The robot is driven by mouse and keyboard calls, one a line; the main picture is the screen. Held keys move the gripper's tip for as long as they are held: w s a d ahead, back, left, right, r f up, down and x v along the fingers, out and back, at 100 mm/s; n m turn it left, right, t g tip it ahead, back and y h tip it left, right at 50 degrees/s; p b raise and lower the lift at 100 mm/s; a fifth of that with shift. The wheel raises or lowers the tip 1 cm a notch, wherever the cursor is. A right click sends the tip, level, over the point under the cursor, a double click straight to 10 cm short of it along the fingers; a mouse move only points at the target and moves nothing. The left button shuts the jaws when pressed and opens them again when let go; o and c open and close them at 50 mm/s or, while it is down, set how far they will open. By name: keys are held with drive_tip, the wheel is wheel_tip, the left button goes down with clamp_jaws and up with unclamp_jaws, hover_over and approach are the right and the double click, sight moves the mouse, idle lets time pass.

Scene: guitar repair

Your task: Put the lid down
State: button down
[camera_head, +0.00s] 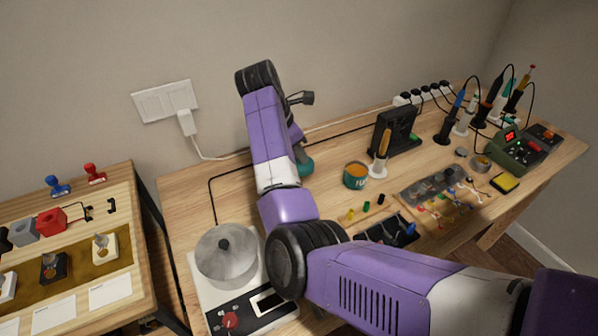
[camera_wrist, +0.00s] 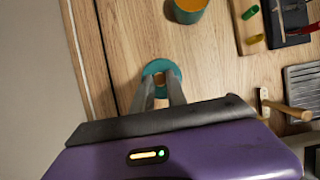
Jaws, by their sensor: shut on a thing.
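A round teal lid (camera_wrist: 161,65) is between the fingertips of my gripper (camera_wrist: 160,80) in the wrist view. The gripper is shut on it, and bare wooden tabletop lies around it. In the head view the teal lid (camera_head: 304,163) shows only partly, beside my purple arm, which hides the rest and the fingers. I cannot tell whether the lid touches the table. An open teal can (camera_head: 356,176) with orange contents stands to the right of the lid; it also shows at the top of the wrist view (camera_wrist: 187,8).
A silver pot (camera_head: 226,257) sits on a hot plate at the front left, close to my arm. A black stand (camera_head: 393,133), soldering tools and a green station (camera_head: 515,148) fill the right. Small coloured parts lie in front of the can. A black cable runs along the back left.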

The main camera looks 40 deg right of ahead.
drive_tip(key=shift+f, duration=3.15)
drive_tip(key=c, duration=1.3)
unclamp_jaws()
drive_tip(key=shift+f, duration=0.1)
drive_tip(key=shift+b, duration=0.3)
drive_tip(key=p+v, duration=0.1)
drive_tip(key=v, duration=1.1)
drive_tip(key=shift+a, duration=0.1)
